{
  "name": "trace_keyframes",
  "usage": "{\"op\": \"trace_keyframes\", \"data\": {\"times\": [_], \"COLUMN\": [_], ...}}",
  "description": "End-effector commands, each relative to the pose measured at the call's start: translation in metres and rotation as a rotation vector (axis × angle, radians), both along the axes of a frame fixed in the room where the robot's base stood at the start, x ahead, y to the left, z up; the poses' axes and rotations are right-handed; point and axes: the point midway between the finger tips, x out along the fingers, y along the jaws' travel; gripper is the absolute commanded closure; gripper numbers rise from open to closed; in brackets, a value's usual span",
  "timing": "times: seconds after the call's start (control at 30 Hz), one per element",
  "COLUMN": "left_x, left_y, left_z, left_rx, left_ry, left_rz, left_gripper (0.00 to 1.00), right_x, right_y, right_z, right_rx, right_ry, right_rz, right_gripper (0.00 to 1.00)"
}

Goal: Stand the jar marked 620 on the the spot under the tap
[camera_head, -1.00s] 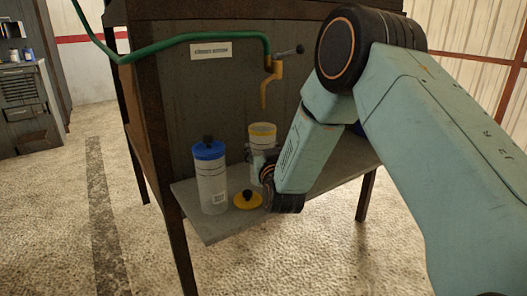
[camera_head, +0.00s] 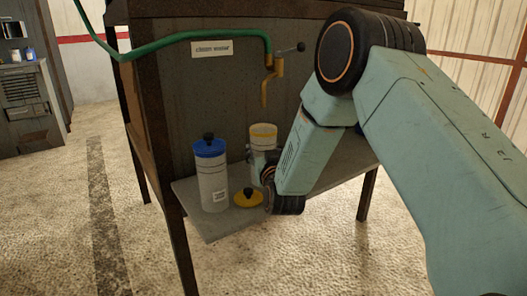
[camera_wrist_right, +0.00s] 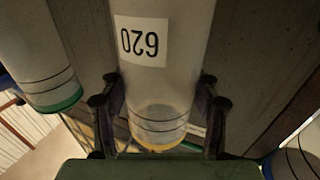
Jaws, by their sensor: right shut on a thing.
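The jar marked 620 (camera_wrist_right: 165,70) is a clear open jar with a yellow rim. Its label is upside down in the right wrist view. In the head view the jar (camera_head: 263,135) is upright below the yellow tap (camera_head: 265,85), its mouth under the spout. My right gripper (camera_wrist_right: 165,112) has a finger on each side of the jar and is shut on it. My right arm's wrist hides part of the jar in the head view. The spot under the tap and the jar's base are hidden, so I cannot tell if it touches the shelf. My left gripper is not in view.
A blue-lidded jar (camera_head: 211,180) stands left on the grey shelf (camera_head: 220,228). A yellow lid with a black knob (camera_head: 248,198) lies in front. A jar with a green band (camera_wrist_right: 45,65) shows in the wrist view. A green hose (camera_head: 180,42) runs to the tap.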

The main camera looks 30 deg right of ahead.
Motion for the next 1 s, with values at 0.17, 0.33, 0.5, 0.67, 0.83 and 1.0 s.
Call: {"op": "trace_keyframes", "data": {"times": [0.17, 0.33, 0.5, 0.67, 0.83, 1.0], "left_x": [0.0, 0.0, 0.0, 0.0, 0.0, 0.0], "left_y": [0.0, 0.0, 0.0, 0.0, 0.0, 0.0], "left_z": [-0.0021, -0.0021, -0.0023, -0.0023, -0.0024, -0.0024], "left_rx": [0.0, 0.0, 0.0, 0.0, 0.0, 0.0], "left_ry": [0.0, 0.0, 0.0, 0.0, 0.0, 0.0], "left_rz": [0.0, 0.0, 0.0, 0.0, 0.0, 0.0], "left_gripper": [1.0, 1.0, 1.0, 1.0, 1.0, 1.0], "right_x": [-0.0012, -0.0018, -0.0024, -0.0027, -0.0029, -0.0031], "right_y": [0.0006, 0.0008, 0.0011, 0.0013, 0.0014, 0.0015], "right_z": [-0.0083, -0.0107, -0.012, -0.0128, -0.0132, -0.0136], "right_rx": [0.002, 0.003, 0.004, 0.005, 0.005, 0.007], "right_ry": [0.01, 0.016, 0.019, 0.022, 0.022, 0.023], "right_rz": [0.001, 0.002, 0.003, 0.003, 0.003, 0.003], "right_gripper": [0.72, 0.72, 0.31, 0.17, 0.12, 0.12]}}
